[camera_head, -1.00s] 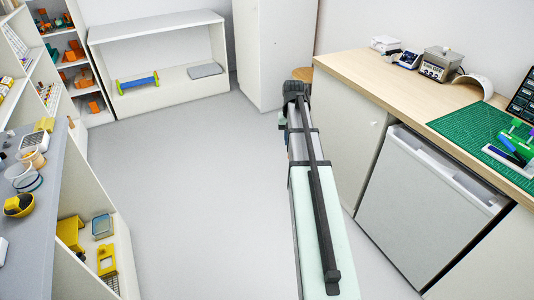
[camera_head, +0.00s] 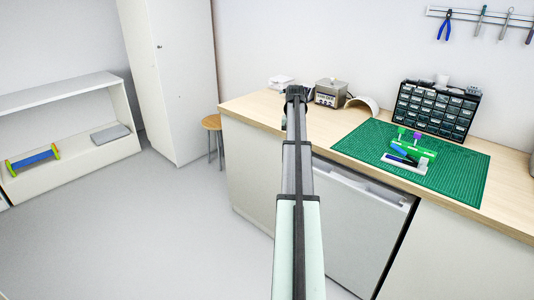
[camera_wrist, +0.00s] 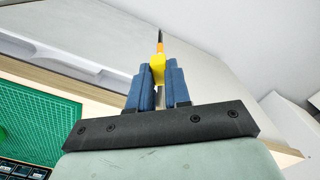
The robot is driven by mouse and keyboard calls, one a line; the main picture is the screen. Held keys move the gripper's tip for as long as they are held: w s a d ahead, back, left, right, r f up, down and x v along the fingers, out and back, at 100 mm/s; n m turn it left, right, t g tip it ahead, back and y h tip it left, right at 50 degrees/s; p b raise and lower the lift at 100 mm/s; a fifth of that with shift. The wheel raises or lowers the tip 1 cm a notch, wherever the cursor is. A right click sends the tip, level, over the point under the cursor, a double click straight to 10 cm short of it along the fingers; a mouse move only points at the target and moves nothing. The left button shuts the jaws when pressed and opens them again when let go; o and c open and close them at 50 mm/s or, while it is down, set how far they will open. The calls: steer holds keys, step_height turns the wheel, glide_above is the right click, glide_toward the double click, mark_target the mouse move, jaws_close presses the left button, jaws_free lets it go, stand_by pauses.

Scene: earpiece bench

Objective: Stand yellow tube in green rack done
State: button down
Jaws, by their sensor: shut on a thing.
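In the wrist view my gripper (camera_wrist: 158,85) has its two blue fingers shut on a yellow tube (camera_wrist: 157,68). The tube has a dark, orange-edged thin end pointing away from the fingers. In the head view my arm stretches forward over the floor in front of the bench, and the gripper and tube cannot be made out there. The green rack (camera_head: 412,149) stands on the green cutting mat at the right, with purple and green tops showing and a dark blue piece beside it. My gripper is well away from the rack.
The wooden bench (camera_head: 252,108) carries the green mat (camera_head: 465,170), a drawer cabinet (camera_head: 437,108), a grey device (camera_head: 331,92) and a white curved piece (camera_head: 362,104). A stool (camera_head: 212,124) stands left of the bench. The floor (camera_head: 150,230) at the left is clear.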

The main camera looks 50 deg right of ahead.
steer(key=s+d+r+m, duration=0.2)
steer(key=s+d+r, duration=0.2)
steer(key=s+d, duration=0.7)
steer(key=s+d+r+m, duration=0.1)
steer(key=s+d+r, duration=0.1)
steer(key=s+d, duration=0.6)
steer(key=s+d+r+m, duration=0.2)
steer(key=s+d, duration=0.7)
steer(key=s, duration=0.6)
steer(key=s+d+r+m, duration=0.2)
steer(key=s+d+r, duration=0.2)
steer(key=s+d, duration=0.5)
steer(key=s, duration=0.3)
steer(key=shift+s, duration=0.25)
steer(key=shift+a+f, duration=0.1)
steer(key=shift+f, duration=0.05)
steer(key=shift+f, duration=2.1)
steer(key=shift+f, duration=1.35)
steer(key=c, duration=1)
jaws_free()
